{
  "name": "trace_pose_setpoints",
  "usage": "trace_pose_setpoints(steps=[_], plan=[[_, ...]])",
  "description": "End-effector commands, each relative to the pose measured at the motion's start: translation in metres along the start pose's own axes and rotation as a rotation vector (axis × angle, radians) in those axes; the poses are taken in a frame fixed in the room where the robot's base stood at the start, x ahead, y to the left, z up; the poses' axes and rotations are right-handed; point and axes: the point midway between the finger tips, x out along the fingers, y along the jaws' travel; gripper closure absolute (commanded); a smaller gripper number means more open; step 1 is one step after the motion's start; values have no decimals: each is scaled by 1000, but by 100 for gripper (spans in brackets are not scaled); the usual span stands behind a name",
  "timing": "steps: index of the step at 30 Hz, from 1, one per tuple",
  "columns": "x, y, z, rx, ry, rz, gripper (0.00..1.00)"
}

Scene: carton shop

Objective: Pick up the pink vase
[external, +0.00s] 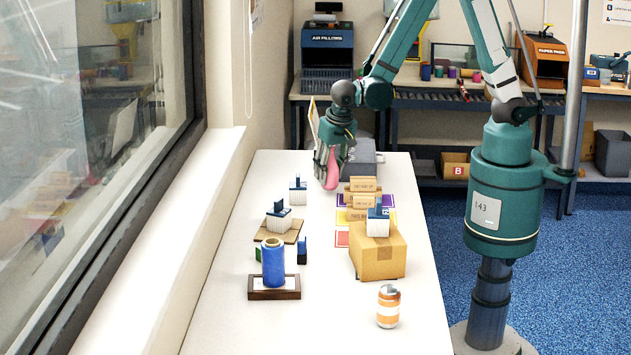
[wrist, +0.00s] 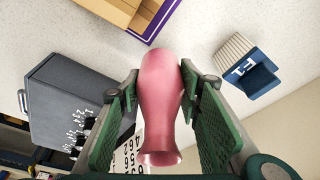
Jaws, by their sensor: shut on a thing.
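The pink vase (wrist: 160,100) is between the two green fingers of my gripper (wrist: 160,108) in the wrist view, with the pads closed on its sides. It also shows in the external view (external: 331,170), hanging tilted from my gripper (external: 328,166) above the far part of the white table (external: 330,310). Part of the vase is hidden by the fingers in the external view. I cannot tell exactly how high it is above the table.
A cardboard box (external: 378,256) with a blue-and-white block on it stands front right. An orange-striped can (external: 388,306) and a blue roll (external: 273,262) on a wooden base stand nearer. A dark grey case (wrist: 75,105) is beside my gripper. The table's front middle is clear.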

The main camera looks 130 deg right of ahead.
Motion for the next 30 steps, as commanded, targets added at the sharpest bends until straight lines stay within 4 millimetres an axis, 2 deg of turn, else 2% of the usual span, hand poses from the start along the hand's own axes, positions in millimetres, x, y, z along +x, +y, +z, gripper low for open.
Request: trace_pose_setpoints(steps=[18, 24, 30], plan=[[-67, 0, -19, 0, 0, 0, 80], [-78, 0, -22, 0, 0, 0, 80], [-80, 0, -22, 0, 0, 0, 80]])
